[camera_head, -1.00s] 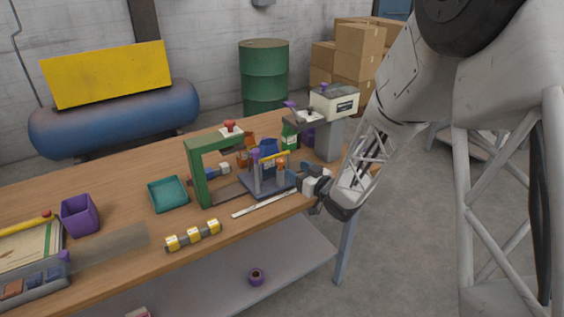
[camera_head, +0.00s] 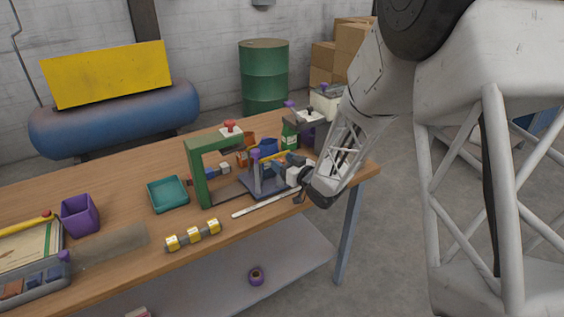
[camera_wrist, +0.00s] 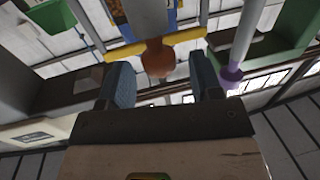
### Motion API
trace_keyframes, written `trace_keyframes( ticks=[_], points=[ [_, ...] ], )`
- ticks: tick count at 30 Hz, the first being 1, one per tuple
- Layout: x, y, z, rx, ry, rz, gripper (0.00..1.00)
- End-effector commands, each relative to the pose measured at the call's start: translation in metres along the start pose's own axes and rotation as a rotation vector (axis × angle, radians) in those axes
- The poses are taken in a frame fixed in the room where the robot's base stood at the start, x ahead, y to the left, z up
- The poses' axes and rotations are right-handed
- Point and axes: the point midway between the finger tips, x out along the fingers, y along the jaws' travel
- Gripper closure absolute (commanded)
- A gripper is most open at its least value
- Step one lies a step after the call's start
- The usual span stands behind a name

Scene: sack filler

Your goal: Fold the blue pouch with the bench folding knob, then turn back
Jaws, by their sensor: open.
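The blue pouch (camera_head: 268,146) stands on the grey bench fixture (camera_head: 262,188), behind a yellow bar (camera_head: 271,156), and is partly covered by it. My gripper (camera_head: 284,165) reaches in from the right at the fixture's front and covers the folding knob in the head view. In the wrist view my open gripper (camera_wrist: 161,80) has one blue-grey finger on each side of the orange-brown knob (camera_wrist: 158,60). The knob sits at the middle of the yellow bar, with gaps to both fingers. I cannot tell how deep it is between them.
A purple-topped post (camera_head: 256,168) stands left of my gripper. A green press frame (camera_head: 199,172) is left of the fixture, and a grey press (camera_head: 308,128) is behind right. A white strip (camera_head: 266,203) lies in front. A teal tray (camera_head: 168,194) is further left.

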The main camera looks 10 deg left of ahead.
Motion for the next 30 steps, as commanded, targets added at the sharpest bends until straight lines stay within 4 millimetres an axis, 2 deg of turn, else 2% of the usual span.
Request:
trace_keyframes(
  ticks=[6,15,25,30],
  points=[
    [0.0096,-0.0006,0.0001,0.000,-0.001,-0.001,0.41],
    [0.0103,-0.0004,0.0001,0.000,-0.001,0.000,0.41],
    [0.0102,-0.0004,0.0001,0.000,-0.001,0.000,0.90],
    [0.0101,-0.0005,0.0000,0.000,-0.001,0.003,0.90]
  ],
)
